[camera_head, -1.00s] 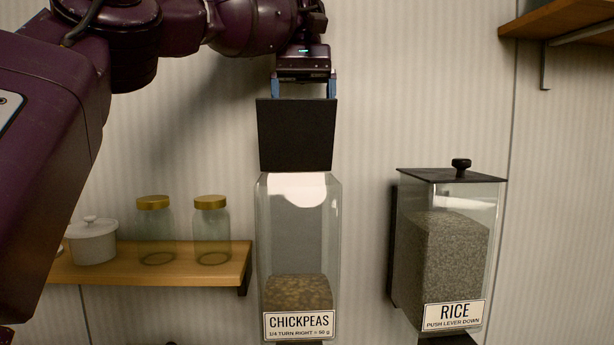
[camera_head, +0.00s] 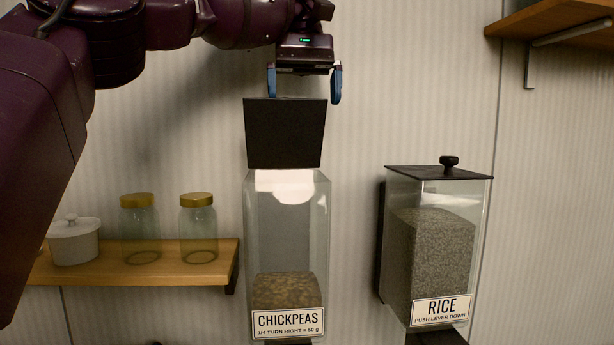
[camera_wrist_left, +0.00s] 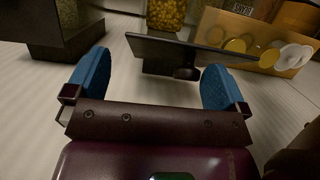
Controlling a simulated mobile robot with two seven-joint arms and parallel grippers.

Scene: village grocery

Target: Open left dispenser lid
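The left dispenser (camera_head: 286,235) is a clear box labelled CHICKPEAS, partly filled with chickpeas. Its black lid (camera_head: 285,133) stands up, tilted open above the box, and the opening shows beneath it. In the left wrist view the lid (camera_wrist_left: 150,48) appears nearly edge-on, with its dark knob (camera_wrist_left: 187,73) on the side facing the gripper. My left gripper (camera_head: 304,88) is just above the lid's upper edge, its blue fingers spread wide. The left wrist view shows the gripper (camera_wrist_left: 155,85) open, with nothing held between its fingers. My right gripper is not in view.
The rice dispenser (camera_head: 436,255), its lid (camera_head: 420,171) closed, hangs to the right. A wooden shelf (camera_head: 140,270) at left holds two gold-lidded jars (camera_head: 198,228) and a white pot (camera_head: 74,240). Another shelf (camera_head: 550,18) is at the upper right. The wall between is clear.

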